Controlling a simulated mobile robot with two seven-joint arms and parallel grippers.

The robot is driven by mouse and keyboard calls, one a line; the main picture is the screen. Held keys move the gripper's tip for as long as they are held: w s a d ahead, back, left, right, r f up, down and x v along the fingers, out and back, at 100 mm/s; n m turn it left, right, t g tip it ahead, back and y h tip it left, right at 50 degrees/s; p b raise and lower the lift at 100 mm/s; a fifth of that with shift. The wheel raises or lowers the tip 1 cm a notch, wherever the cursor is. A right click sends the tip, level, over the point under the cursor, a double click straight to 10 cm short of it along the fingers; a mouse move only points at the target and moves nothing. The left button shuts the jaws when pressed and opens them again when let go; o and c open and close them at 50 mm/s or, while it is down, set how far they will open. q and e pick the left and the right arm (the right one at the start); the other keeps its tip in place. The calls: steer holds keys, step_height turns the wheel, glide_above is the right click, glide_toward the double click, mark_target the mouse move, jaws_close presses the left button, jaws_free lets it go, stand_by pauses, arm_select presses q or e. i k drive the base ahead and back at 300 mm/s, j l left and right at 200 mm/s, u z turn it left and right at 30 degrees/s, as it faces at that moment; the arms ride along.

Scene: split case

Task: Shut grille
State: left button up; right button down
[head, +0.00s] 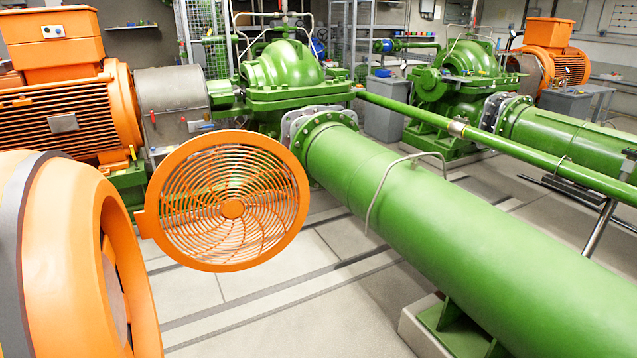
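The grille (232,208) is a round orange wire guard with a solid rim and a small orange hub. It stands swung open in the left-middle of the head view, with its left edge beside the orange round housing (75,265) at the lower left. The housing has a wide orange ring opening facing right, with a grey band around its body. A small orange tab (149,222) shows at the grille's left edge, near the housing. Neither of my grippers is in the head view.
A large green pipe (460,240) runs from behind the grille to the lower right. An orange motor (70,110) and a green pump (285,75) stand behind. A second pump (445,85) is farther back. Bare floor (290,320) lies below the grille.

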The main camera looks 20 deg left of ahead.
mark_target(149, 222)
steer(key=i+u, duration=0.1)
steer(key=i, duration=0.55)
steer(key=i+l+u, duration=0.1)
steer(key=i, duration=0.6)
